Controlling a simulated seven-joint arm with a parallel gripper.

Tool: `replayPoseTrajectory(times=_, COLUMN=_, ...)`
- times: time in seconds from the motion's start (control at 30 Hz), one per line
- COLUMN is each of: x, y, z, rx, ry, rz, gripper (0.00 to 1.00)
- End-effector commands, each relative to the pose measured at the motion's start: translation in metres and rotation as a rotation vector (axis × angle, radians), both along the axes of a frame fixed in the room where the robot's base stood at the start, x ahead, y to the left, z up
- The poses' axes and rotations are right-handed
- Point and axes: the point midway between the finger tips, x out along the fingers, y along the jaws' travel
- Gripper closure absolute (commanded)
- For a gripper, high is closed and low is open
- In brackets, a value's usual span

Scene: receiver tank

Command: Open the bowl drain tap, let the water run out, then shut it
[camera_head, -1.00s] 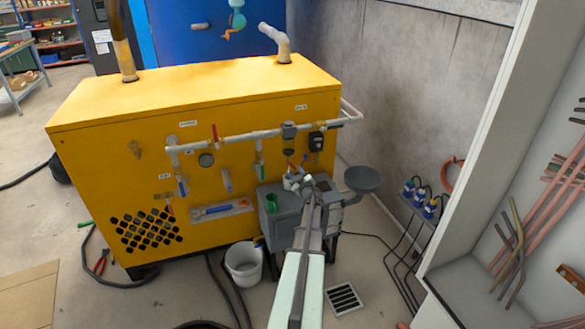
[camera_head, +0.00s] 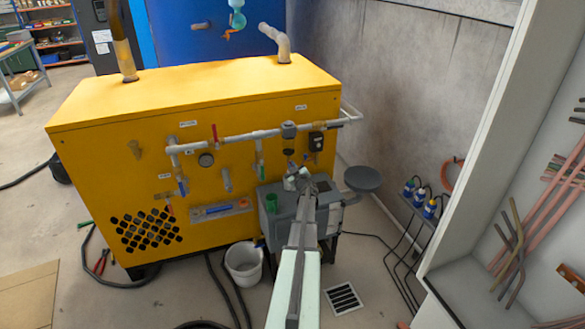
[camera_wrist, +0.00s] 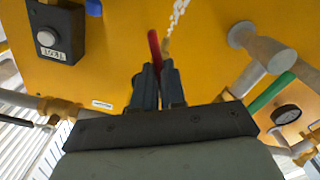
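The bowl drain tap's red lever (camera_wrist: 155,50) shows in the wrist view, where the scene appears upside down, beside a small brass outlet (camera_wrist: 166,46). A pale wavy streak (camera_wrist: 179,14) runs from the outlet and looks like running water. My gripper (camera_wrist: 159,70) has its dark fingers close together, with the lever's end between their tips; they appear closed on it. In the head view my gripper (camera_head: 297,180) is below the grey filter unit (camera_head: 289,130) on the yellow machine (camera_head: 110,150). There my arm and gripper hide the tap.
A TEST button box (camera_wrist: 55,32) is beside the filter. A green lever (camera_wrist: 270,92) and a gauge (camera_wrist: 288,114) are on the other side.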

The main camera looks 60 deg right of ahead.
Motion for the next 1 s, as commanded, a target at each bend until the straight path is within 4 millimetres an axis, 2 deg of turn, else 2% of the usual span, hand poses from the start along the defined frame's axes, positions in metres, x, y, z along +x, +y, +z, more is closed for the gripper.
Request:
replayPoseTrajectory(times=0.07, x=0.0000, y=0.0001, z=-0.0001, rx=0.000, ry=0.000, rz=0.000, gripper=1.00)
replayPoseTrajectory(times=0.57, x=-0.0001, y=0.0002, z=-0.0002, rx=-0.026, ry=0.026, rz=0.000, gripper=1.00)
replayPoseTrajectory(times=1.0, x=0.0002, y=0.0004, z=-0.0001, rx=-0.252, ry=0.250, rz=0.001, gripper=1.00)
